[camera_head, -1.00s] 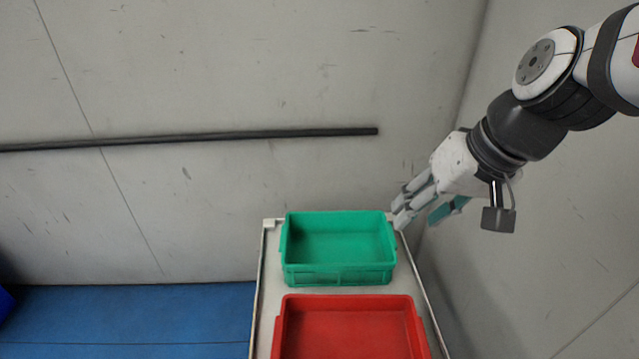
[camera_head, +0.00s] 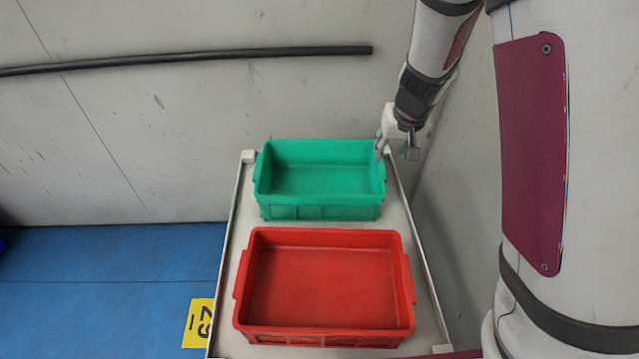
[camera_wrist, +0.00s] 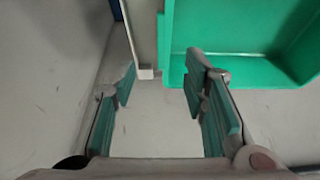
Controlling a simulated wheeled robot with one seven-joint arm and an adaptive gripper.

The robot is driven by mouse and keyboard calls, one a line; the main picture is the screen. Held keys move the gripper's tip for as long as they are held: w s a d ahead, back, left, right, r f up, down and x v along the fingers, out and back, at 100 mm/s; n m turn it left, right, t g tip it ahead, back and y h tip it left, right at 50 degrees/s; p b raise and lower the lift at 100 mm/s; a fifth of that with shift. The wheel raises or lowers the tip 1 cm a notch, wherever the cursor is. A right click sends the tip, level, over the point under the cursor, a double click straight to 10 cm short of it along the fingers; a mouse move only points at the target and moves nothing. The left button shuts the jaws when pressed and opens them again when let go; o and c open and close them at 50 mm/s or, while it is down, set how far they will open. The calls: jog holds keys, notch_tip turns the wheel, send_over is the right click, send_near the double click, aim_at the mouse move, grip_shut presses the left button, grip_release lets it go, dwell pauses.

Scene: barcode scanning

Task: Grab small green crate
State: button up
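The small green crate (camera_head: 318,208) stands empty at the far end of a cart, behind the red crate. My gripper (camera_head: 380,150) is at its right side, close to the rim. In the wrist view, my gripper (camera_wrist: 160,76) is open with green-padded fingers apart. The green crate (camera_wrist: 240,68) fills the upper right of that view. One side wall of it lies between the two fingertips in the picture, and the right finger overlaps the crate's inside. I cannot tell whether a finger touches the wall.
A red crate (camera_head: 325,337), also empty, stands in front on the same cart (camera_head: 226,285). A grey wall is close behind and to the right, with a dark rail (camera_head: 200,58) on it. Blue floor with a yellow marker (camera_head: 198,322) lies open at left.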

aim_at(381, 167)
jog(key=b+x, duration=0.2)
jog(key=x, duration=0.3)
jog(key=b+x, duration=0.2)
jog(key=x, duration=0.2)
jog(key=shift+w+a+f, duration=0.15)
jog(key=shift+a+f, duration=0.1)
jog(key=shift+f, duration=0.1)
jog(key=shift+c, duration=0.6)
jog(key=shift+r, duration=0.1)
grip_shut()
